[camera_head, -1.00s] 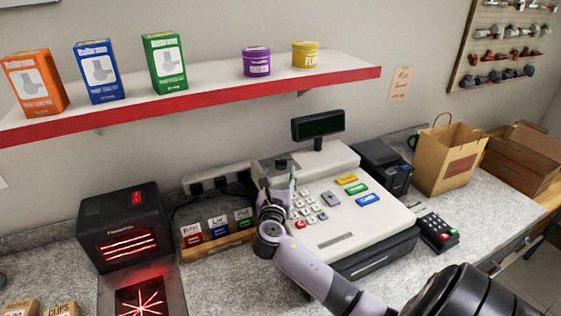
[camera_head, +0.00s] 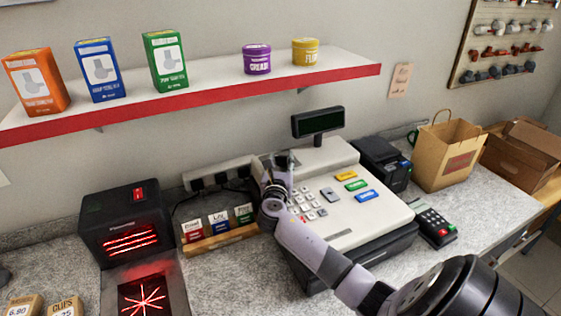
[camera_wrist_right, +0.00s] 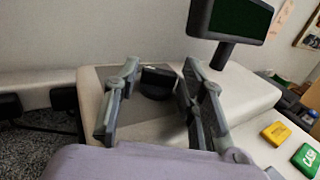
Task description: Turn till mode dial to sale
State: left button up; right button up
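The till (camera_head: 350,215) is a cream cash register with a small dark display on a post. Its mode dial (camera_wrist_right: 157,82) is a black knob on a grey plate at the till's upper left corner. In the wrist view my right gripper (camera_wrist_right: 160,88) is open, with one finger on each side of the dial and visible gaps between. In the head view my right gripper (camera_head: 279,160) is over that corner and largely hides the dial. The dial's markings cannot be read. My left gripper is not in view.
The till's display (camera_head: 318,122) rises behind the dial. A small rack of cards (camera_head: 220,240) and a red-lit scanner (camera_head: 128,240) stand left of the till. A card terminal (camera_head: 436,228) and a paper bag (camera_head: 447,160) are on the right. The shelf (camera_head: 200,100) hangs above.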

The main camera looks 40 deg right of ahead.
jog(key=c, duration=0.7)
